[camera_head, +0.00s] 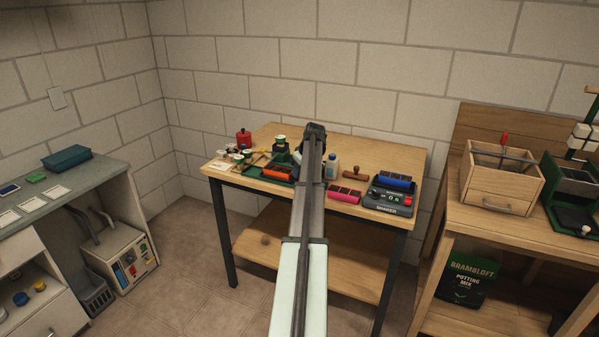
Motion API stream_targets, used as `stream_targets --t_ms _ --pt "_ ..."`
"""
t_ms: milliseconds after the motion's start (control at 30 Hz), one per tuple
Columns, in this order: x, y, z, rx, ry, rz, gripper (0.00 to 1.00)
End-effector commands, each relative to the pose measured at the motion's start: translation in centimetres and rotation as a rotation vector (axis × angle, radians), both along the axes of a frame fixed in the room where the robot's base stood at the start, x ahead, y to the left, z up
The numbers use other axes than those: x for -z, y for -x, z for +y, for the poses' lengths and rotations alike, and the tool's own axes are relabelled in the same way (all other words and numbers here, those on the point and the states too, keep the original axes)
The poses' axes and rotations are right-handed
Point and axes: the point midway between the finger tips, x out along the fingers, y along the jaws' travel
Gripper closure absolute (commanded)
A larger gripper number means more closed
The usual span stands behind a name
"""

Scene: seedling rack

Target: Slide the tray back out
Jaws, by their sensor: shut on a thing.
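My arm reaches up the middle of the picture over the wooden table. Its dark far end stands near the back edge, and my gripper is hidden behind my own arm. Which tray the task means is not clear. What lies directly behind my arm is hidden.
A red bottle (243,139), several small pots and a dark green item (281,146) crowd the table's left half. A white bottle (332,166) and a wooden-handled stamp (354,172) stand right of my arm. The back right of the table is clear. A wooden box (500,185) stands on the right bench.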

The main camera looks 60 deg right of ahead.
Motion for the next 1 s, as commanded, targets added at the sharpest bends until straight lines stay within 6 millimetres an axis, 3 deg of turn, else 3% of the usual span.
stream_targets --t_ms 300,700,1000 --pt "0.0 0.4 0.0 0.001 0.000 0.000 1.00" --pt "0.0 8.4 0.0 0.003 0.001 0.000 1.00" --pt "0.0 9.7 -0.1 0.002 0.001 0.002 1.00"
